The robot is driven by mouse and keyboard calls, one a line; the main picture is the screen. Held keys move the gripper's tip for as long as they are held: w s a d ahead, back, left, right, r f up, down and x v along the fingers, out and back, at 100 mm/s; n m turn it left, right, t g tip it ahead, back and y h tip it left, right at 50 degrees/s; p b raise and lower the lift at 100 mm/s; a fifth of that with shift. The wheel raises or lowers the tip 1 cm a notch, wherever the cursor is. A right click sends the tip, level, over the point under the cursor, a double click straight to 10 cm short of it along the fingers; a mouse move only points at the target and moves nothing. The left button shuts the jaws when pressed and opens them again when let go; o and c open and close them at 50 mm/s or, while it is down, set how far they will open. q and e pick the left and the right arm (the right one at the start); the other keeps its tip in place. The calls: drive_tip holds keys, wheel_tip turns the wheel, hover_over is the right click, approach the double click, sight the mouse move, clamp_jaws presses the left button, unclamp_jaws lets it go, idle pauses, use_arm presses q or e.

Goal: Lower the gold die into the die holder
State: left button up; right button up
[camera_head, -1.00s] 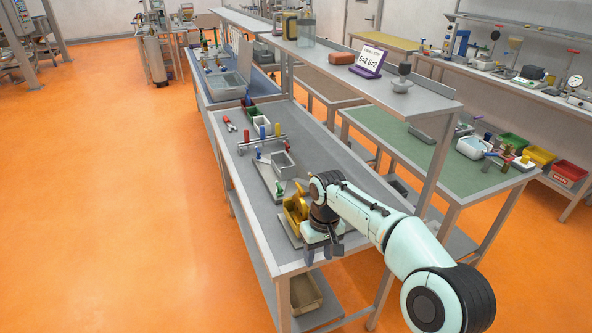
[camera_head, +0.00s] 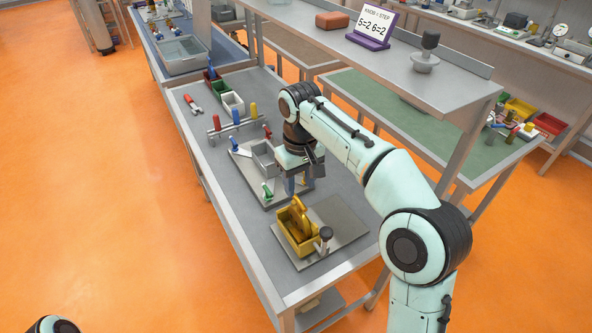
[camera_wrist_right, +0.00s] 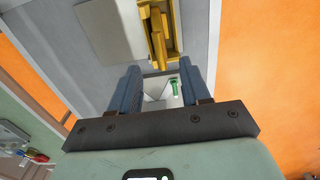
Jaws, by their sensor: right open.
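A yellow open box (camera_head: 299,241) stands on a flat grey plate (camera_head: 342,226) at the bench's near end. A gold curved piece (camera_head: 297,214) stands up in it; I take this for the gold die. My right gripper (camera_head: 301,184) is open, fingers down, behind the yellow box, over the right part of a grey base plate (camera_head: 270,190). That plate carries a grey block-shaped holder (camera_head: 263,157), probably the die holder, partly hidden by my wrist. In the right wrist view, the open fingers (camera_wrist_right: 160,72) have nothing clearly between them; gold parts (camera_wrist_right: 158,45) show beyond. My left gripper is out of view.
A dark-knobbed post (camera_head: 323,238) stands beside the yellow box. Red, blue and green handles surround the grey holder. A rack with coloured handles (camera_head: 236,125) and small bins (camera_head: 232,102) stand farther back. A shelf (camera_head: 420,85) overhangs the bench's right side.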

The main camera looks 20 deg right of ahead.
sight(299, 211)
wheel_tip(299, 211, down, 10)
drive_tip(key=shift+s+r+b, duration=0.1)
drive_tip(key=shift+b, duration=0.95)
drive_tip(key=shift+f, duration=0.9)
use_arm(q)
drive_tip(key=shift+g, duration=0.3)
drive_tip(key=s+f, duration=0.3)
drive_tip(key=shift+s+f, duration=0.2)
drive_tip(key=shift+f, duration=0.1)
use_arm(e)
clamp_jaws()
drive_tip(key=c, duration=0.8)
unclamp_jaws()
drive_tip(key=shift+r, duration=0.1)
clamp_jaws()
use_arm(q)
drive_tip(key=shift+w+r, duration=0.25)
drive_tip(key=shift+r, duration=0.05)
use_arm(e)
drive_tip(key=shift+a+r, duration=0.15)
drive_tip(key=shift+r, duration=0.1)
